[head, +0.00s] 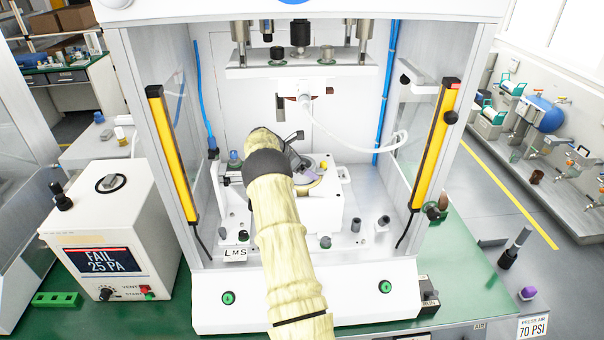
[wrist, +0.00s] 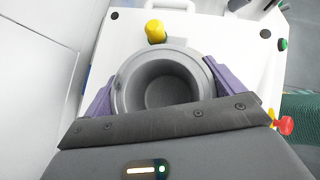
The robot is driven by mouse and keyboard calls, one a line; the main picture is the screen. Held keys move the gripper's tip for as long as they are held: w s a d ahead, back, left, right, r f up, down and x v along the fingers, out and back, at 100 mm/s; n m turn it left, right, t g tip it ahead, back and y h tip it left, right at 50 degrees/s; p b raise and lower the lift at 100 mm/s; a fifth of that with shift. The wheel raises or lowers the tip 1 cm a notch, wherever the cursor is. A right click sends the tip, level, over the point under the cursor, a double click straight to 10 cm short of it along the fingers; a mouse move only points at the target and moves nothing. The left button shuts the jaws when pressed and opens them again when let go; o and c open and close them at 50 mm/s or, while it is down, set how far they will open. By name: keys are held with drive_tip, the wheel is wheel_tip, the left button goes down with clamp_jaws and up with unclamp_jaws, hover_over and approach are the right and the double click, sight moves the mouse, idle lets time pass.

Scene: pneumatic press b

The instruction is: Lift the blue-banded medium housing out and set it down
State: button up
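A grey round housing (wrist: 163,82) with an open, hollow top sits in the white fixture block (wrist: 120,48), in the middle of the wrist view. No blue band shows on it. My gripper (wrist: 160,69) reaches around it, with one purple finger at its left side and one at its right. Both fingers are close against its rim, but I cannot tell whether they press on it. In the head view my gripper (head: 306,171) is over the white fixture block (head: 330,210) inside the press, and my arm hides much of the housing.
The press tooling (head: 300,60) hangs above. Yellow light bars (head: 172,155) flank the opening. A white hose (head: 350,140) loops behind my gripper. A yellow knob (wrist: 155,31) stands against the housing. Small grey pegs (head: 356,224) stand at right. A tester (head: 105,230) reads FAIL.

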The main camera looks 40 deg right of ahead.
drive_tip(key=shift+r+p, duration=1.85)
drive_tip(key=shift+r, duration=0.2)
